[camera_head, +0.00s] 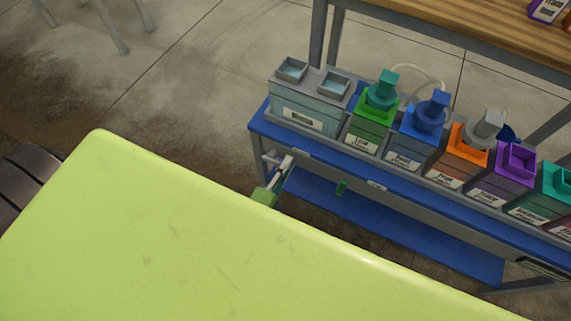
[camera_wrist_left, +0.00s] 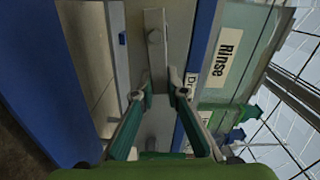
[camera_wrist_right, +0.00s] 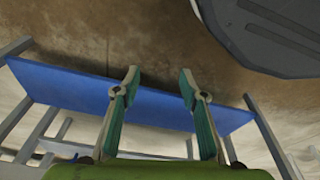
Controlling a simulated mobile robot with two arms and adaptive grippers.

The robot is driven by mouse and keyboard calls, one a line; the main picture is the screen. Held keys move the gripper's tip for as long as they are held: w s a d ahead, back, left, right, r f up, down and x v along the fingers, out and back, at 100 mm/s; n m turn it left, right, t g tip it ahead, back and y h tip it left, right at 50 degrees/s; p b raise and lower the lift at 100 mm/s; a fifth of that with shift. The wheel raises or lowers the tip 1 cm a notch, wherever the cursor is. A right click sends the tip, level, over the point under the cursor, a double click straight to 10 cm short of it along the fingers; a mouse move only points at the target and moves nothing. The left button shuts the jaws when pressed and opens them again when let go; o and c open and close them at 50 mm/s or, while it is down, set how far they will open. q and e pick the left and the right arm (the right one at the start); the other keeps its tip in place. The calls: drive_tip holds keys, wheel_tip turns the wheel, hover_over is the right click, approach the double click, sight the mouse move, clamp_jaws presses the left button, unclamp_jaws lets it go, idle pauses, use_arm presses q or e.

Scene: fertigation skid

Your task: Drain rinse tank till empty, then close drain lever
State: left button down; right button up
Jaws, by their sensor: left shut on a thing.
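The rinse tank (camera_head: 303,111) is a pale translucent box with two square top openings at the left end of the blue skid. Its "Rinse" label shows in the left wrist view (camera_wrist_left: 226,52). I cannot tell its liquid level. The drain lever (camera_wrist_left: 155,48) is a flat grey bar below the tank's front, beside a partly hidden label. My left gripper (camera_wrist_left: 162,92) is shut on the lever's end; in the head view it shows (camera_head: 277,181) just in front of the skid's left end. My right gripper (camera_wrist_right: 158,75) is open and empty; the head view does not show it.
Green (camera_head: 369,125), blue (camera_head: 408,140), orange (camera_head: 459,161) and purple (camera_head: 506,175) containers stand in a row right of the tank. A wooden table (camera_head: 470,30) is behind. In the right wrist view, a blue shelf (camera_wrist_right: 75,88) lies beyond the fingers.

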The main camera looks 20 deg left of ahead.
use_arm(q)
drive_tip(key=shift+f+m+b, duration=0.3)
drive_tip(key=shift+f+m, duration=0.2)
drive_tip(key=shift+m, duration=0.4)
use_arm(e)
drive_tip(key=shift+w+r, duration=0.25)
drive_tip(key=shift+r, duration=0.45)
drive_tip(key=shift+w+r, duration=0.25)
drive_tip(key=shift+r, duration=0.4)
use_arm(q)
drive_tip(key=c, duration=2)
unclamp_jaws()
drive_tip(key=s, duration=1.2)
drive_tip(key=shift+a, duration=0.15)
